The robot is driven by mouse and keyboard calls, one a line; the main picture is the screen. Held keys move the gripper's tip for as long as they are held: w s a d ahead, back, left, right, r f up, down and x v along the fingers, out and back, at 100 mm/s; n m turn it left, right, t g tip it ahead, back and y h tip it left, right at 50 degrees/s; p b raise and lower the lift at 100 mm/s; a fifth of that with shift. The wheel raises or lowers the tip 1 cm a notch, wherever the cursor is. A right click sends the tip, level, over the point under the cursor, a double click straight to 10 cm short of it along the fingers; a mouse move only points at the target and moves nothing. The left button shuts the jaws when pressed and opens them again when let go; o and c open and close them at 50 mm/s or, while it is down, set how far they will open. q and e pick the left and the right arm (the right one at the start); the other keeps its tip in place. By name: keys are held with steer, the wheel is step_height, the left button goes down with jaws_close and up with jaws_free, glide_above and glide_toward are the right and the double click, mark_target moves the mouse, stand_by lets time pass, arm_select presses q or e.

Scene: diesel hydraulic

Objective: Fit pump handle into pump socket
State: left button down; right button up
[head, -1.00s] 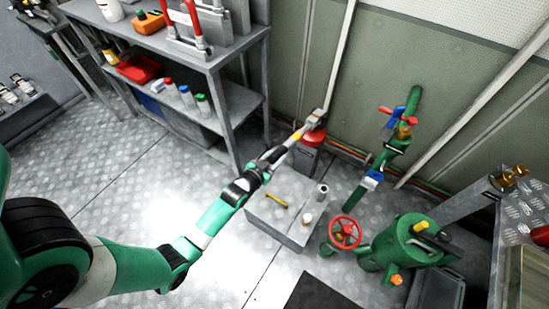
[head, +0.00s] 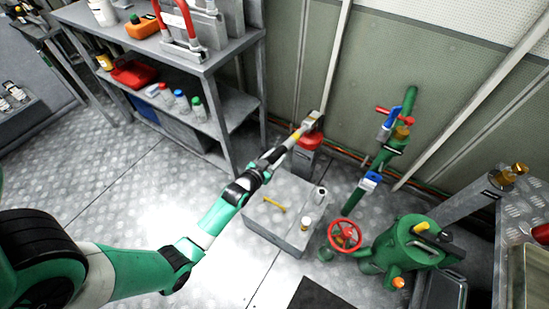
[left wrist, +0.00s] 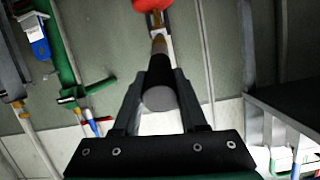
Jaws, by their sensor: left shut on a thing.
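My left gripper (head: 274,157) reaches in from the left, over the back of a grey box. It is shut on the pump handle (head: 294,138), a slim rod pointing up and to the right. In the left wrist view the handle (left wrist: 160,85) has a dark grip with a round grey end between the fingers, and a tan far end. That far end lines up with the metal pump socket (head: 313,121), seen in the wrist view near a red part. I cannot tell whether the tip is inside the socket. The red-topped pump (head: 307,140) stands behind the box. My right gripper is not in view.
The grey box (head: 270,232) carries a yellow rod (head: 273,204) and small containers. Green pipework with a red handwheel (head: 345,234) and a green tank (head: 410,243) stands to the right. A grey shelf unit (head: 230,60) stands at the left; open floor lies below it.

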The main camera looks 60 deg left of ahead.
arm_select(q)
steer(key=shift+b+x, duration=0.85)
steer(key=shift+x, duration=0.25)
steer(key=shift+r, duration=0.1)
steer(key=shift+c, duration=1.8)
jaws_free()
steer(key=shift+s+d, duration=0.15)
steer(key=shift+s, duration=0.1)
steer(key=p+v, duration=0.3)
steer(key=v, duration=0.8)
